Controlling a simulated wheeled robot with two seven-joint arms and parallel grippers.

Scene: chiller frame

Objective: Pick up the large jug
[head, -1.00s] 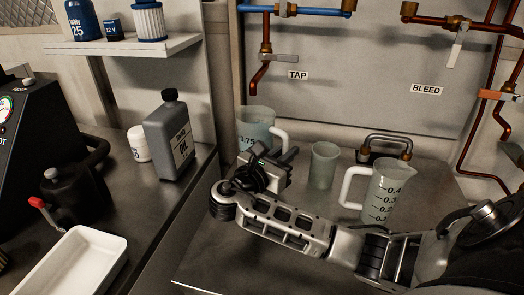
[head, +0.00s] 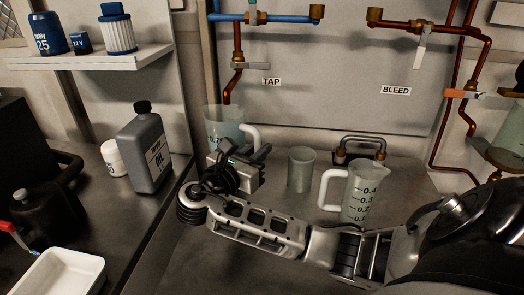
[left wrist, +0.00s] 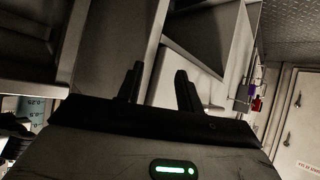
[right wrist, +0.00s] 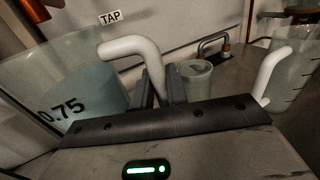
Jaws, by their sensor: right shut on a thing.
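The large jug (head: 224,122) is clear, marked 0.75 and holds bluish liquid. It is below the tap at the back left of the metal counter. My right gripper (head: 258,156) is at its right side. In the right wrist view, the fingers (right wrist: 160,88) are shut on the white handle of the jug (right wrist: 75,90). The jug looks nearly upright; its base is hidden behind my gripper. My left gripper (left wrist: 158,85) shows only in the left wrist view, with its fingers apart and nothing between them.
A plain cup (head: 301,170) and a smaller jug (head: 362,190) stand to the right. The copper tap pipe (head: 232,85) hangs close above the large jug. A grey oil bottle (head: 146,150) and a white tray (head: 62,275) are on the left bench.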

